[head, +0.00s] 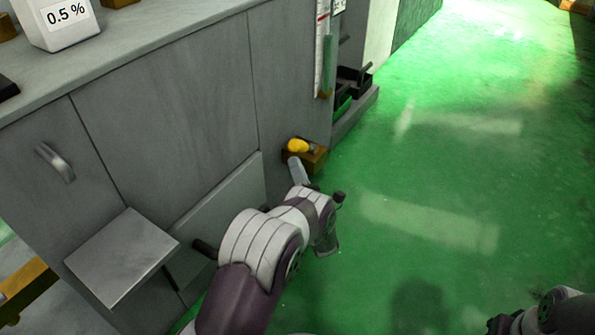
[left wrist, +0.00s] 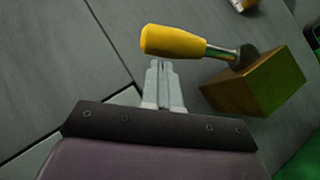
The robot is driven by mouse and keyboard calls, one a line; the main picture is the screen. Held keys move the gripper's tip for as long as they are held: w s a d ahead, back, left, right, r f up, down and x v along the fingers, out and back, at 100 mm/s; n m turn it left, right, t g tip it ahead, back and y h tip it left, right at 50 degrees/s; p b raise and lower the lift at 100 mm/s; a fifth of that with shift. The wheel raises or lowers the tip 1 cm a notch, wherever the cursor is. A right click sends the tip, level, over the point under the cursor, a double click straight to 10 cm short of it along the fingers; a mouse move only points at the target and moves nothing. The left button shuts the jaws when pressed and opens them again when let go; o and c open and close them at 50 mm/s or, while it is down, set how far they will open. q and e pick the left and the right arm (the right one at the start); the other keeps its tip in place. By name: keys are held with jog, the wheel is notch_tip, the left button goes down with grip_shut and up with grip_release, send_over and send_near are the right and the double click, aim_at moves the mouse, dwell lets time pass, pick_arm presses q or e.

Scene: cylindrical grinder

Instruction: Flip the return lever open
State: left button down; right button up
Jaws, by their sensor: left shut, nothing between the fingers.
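The return lever has a yellow handle (head: 298,145) on a short metal stem, fixed to a brown block (head: 316,157) on the grey cabinet's side. In the left wrist view the yellow handle (left wrist: 174,41) lies nearly level, pointing left from the block (left wrist: 255,88). My left gripper (head: 293,161) is shut and empty, with its tips just below the handle. In the left wrist view the shut fingers (left wrist: 160,66) point at the handle's underside; I cannot tell whether they touch it. My right arm shows only in part at the lower right, its fingers not visible.
The grey cabinet (head: 165,115) fills the left, with a metal handle (head: 55,162) and a square plate (head: 122,256) sticking out. Black bins (head: 352,82) stand beyond the lever. The green floor (head: 450,160) to the right is clear.

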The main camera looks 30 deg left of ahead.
pick_arm(q)
jog(key=shift+w+r, duration=0.25)
jog(key=shift+r, duration=0.05)
